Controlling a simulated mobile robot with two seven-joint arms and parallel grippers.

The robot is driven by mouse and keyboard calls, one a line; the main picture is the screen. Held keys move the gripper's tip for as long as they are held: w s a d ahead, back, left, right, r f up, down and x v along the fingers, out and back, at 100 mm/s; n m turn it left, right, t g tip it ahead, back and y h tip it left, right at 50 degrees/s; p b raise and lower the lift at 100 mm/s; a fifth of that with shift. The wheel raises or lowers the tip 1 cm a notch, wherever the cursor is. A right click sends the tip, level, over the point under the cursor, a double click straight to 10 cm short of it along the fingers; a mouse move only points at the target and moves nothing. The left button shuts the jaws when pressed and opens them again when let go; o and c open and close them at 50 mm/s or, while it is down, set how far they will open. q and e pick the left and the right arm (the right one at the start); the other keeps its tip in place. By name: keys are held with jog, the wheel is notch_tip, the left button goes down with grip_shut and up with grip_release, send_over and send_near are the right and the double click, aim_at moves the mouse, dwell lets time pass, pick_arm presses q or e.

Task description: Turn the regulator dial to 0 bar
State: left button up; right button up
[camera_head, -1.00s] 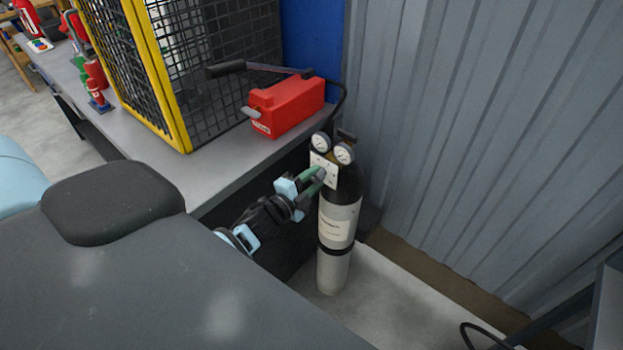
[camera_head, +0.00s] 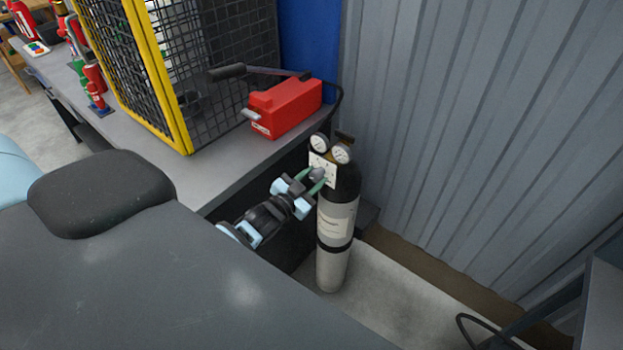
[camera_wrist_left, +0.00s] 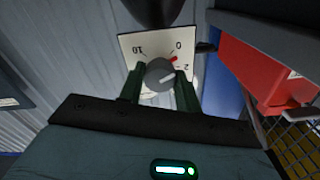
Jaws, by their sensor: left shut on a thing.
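The regulator dial (camera_wrist_left: 159,73) is a grey knob on a white scale plate (camera_wrist_left: 151,46) marked 10, 0 and 2, upside down in the left wrist view. A red mark lies by the 0. The knob's white pointer line appears to point toward the 2 side, but the fingers partly hide the scale. My left gripper (camera_head: 317,176) is shut on the dial, with a green finger on either side of it. The dial and plate sit on the gas cylinder (camera_head: 335,222), black on top and pale below, standing upright. My right gripper is not in view.
Two round gauges (camera_head: 342,153) sit just above the plate. A red pump box (camera_head: 287,108) with a black-gripped lever stands on the grey bench (camera_head: 216,172), beside a yellow-framed mesh cage (camera_head: 180,110). A corrugated wall (camera_head: 470,130) rises behind the cylinder.

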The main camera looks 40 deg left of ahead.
pick_arm(q)
jog(key=shift+n, duration=1.9)
jog(key=o, duration=1)
jog(key=shift+c, duration=0.2)
jog(key=shift+s, duration=0.15)
jog(key=s, duration=0.7)
jog(key=shift+s+a, duration=0.25)
jog(key=shift+a, duration=0.05)
jog(key=s+d+f+g, duration=0.3)
jog(key=s+d+f, duration=0.2)
jog(key=s, duration=0.4)
jog(key=s+d+f+g, duration=0.3)
jog(key=s+d+f, duration=0.2)
jog(key=s, duration=0.4)
jog(key=s+d+f+m+g, duration=0.1)
jog(key=s+d+f+g, duration=0.2)
jog(key=s, duration=0.7)
jog(key=shift+d+f, duration=0.95)
jog(key=shift+d, duration=0.3)
